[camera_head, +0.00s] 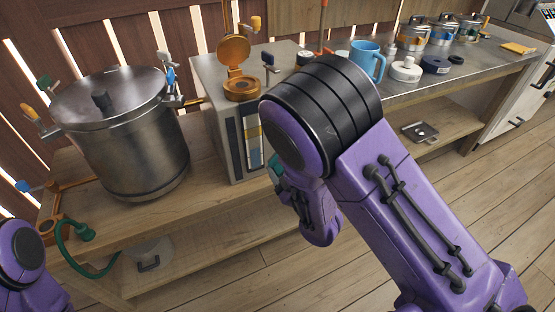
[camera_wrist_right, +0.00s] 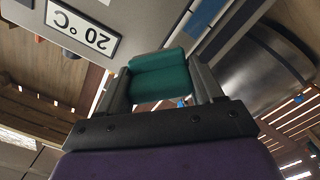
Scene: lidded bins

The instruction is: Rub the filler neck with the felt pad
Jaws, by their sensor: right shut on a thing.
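A copper-coloured filler neck (camera_head: 242,87) with its round cap (camera_head: 234,50) swung up stands on top of a grey box (camera_head: 205,95). My right gripper (camera_wrist_right: 159,72) is shut on a green block, which I take to be the felt pad (camera_wrist_right: 161,84). In the head view the pad shows only as a small teal patch (camera_head: 275,166) in front of the box, below the neck and apart from it. My right arm hides most of that gripper there. My left gripper is out of view; only part of my left arm shows at the lower left.
A large lidded metal pot (camera_head: 130,145) with clamps stands left of the box on the wooden bench. A blue mug (camera_head: 366,60), a white round item (camera_head: 406,70) and several tins stand on the metal counter (camera_head: 465,80) at right. A "20°C" sign (camera_wrist_right: 82,30) faces the wrist camera.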

